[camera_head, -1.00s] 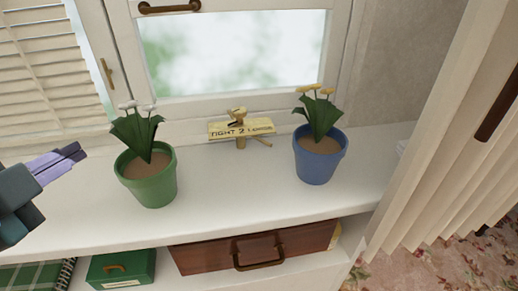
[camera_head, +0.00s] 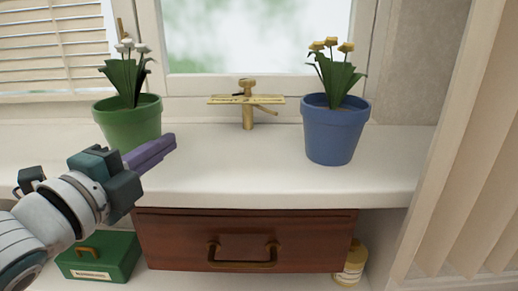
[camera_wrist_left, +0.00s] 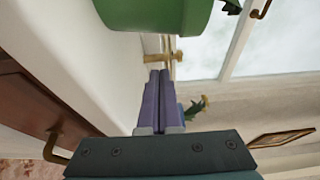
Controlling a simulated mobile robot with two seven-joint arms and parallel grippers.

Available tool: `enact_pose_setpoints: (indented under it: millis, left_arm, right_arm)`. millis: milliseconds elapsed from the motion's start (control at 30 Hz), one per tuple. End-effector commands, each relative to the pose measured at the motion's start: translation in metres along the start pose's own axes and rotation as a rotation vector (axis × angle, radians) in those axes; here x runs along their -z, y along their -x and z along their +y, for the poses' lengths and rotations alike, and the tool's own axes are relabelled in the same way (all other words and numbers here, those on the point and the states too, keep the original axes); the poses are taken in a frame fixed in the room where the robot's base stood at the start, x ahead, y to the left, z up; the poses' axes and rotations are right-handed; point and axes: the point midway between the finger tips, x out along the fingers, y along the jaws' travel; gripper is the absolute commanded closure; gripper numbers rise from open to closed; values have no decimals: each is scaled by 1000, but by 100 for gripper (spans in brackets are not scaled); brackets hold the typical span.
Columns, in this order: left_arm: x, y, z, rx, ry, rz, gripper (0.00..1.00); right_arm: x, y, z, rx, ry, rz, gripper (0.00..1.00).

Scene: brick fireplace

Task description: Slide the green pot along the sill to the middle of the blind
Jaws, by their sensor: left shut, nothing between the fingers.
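The green pot (camera_head: 128,121) with white flowers stands upright on the white sill (camera_head: 230,180), left of the window catch. The slatted blind (camera_head: 45,45) is at the upper left, behind and left of the pot. My left gripper (camera_head: 172,142) is shut and empty, in front of the pot's lower right side. In the left wrist view, the shut purple fingers (camera_wrist_left: 160,78) point along the sill, with the green pot (camera_wrist_left: 155,12) at the top edge, apart from them. My right gripper is not in view.
A blue pot (camera_head: 334,130) with yellow flowers stands right on the sill. A brass catch with a tag (camera_head: 247,100) is between the pots. Below are a wooden drawer (camera_head: 245,240), a green box (camera_head: 100,257) and a bottle (camera_head: 350,266). Curtains (camera_head: 465,170) hang at right.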

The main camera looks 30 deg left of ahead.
Motion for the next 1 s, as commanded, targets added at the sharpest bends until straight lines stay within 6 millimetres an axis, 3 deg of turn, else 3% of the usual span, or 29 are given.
enact_pose_setpoints:
  millis: [267, 533, 1000]
  left_arm:
    - [0, -56, 1, 2, 1, 0, 100]
    - [-32, -41, 2, -3, -1, 0, 100]
    - [-38, -38, 0, -2, 2, 0, 100]
  right_arm:
    - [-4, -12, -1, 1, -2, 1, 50]
    - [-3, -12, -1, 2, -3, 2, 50]
    - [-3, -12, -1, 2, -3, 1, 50]
